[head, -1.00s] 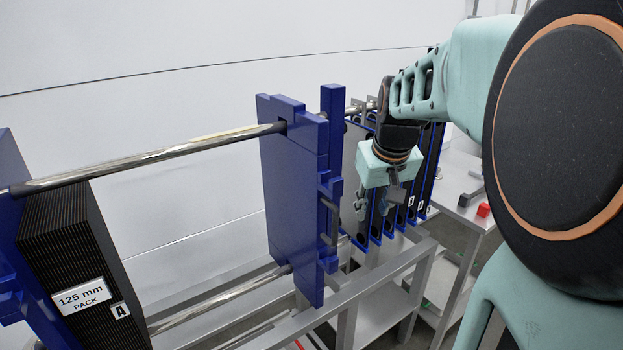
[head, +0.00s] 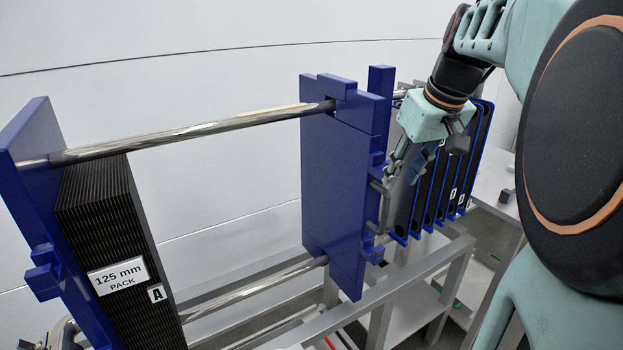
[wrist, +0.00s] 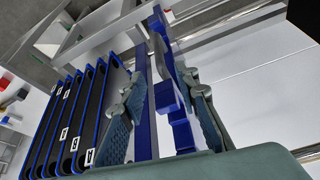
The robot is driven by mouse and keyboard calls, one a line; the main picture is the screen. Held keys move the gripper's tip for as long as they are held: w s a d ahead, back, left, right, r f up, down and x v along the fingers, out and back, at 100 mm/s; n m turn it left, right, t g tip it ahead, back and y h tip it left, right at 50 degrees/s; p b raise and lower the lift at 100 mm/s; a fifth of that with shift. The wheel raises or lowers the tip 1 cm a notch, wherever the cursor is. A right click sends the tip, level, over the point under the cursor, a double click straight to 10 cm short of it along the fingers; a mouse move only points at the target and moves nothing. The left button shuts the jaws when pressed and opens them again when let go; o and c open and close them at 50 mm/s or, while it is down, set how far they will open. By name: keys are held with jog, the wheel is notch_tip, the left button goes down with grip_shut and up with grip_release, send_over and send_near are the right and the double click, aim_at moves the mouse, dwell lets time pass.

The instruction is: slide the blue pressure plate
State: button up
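The blue pressure plate (head: 340,190) stands upright on two horizontal metal rods, at the middle of the head view. A grey bar handle (head: 378,208) is on its right edge. My gripper (head: 402,170) is at the plate's right side, just above and beside the handle. In the wrist view my gripper (wrist: 164,88) has its two fingers well apart, with the plate's blue edge and tabs (wrist: 172,105) showing between them. It is open and holds nothing that I can see. Whether a finger touches the plate I cannot tell.
A black plate pack (head: 110,230) labelled 125 mm stands at the left against a blue end plate (head: 38,180). The rods (head: 200,130) between pack and plate are clear. Several black blue-edged plates (head: 450,170) hang behind my gripper at the right. A grey frame (head: 400,275) runs below.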

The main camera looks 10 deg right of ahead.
aim_at(388, 201)
jog(key=x, duration=1)
jog(key=shift+w+f, duration=0.2)
jog(key=shift+f, duration=0.1)
grip_shut()
